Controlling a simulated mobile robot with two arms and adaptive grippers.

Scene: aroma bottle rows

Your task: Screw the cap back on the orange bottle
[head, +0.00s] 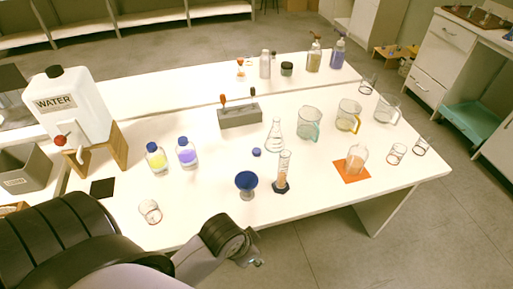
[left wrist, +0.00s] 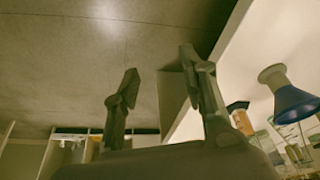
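A bottle with pale orange liquid (head: 357,160) stands upright on an orange mat (head: 341,174) at the right of the table; no cap shows on its top. A small blue cap (head: 256,152) lies alone on the table near the middle, left of the conical flask. My left gripper (head: 257,262) is low in the head view, in front of the table's near edge and away from both. In the left wrist view its two fingers (left wrist: 160,88) stand apart with nothing between them. My right gripper is not in view.
A blue-topped goblet (head: 247,182) stands near the front edge and shows in the left wrist view (left wrist: 290,103). A graduated cylinder (head: 283,172), conical flask (head: 275,136), and yellow (head: 156,160) and purple (head: 187,154) bottles stand nearby. Beakers stand at the right.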

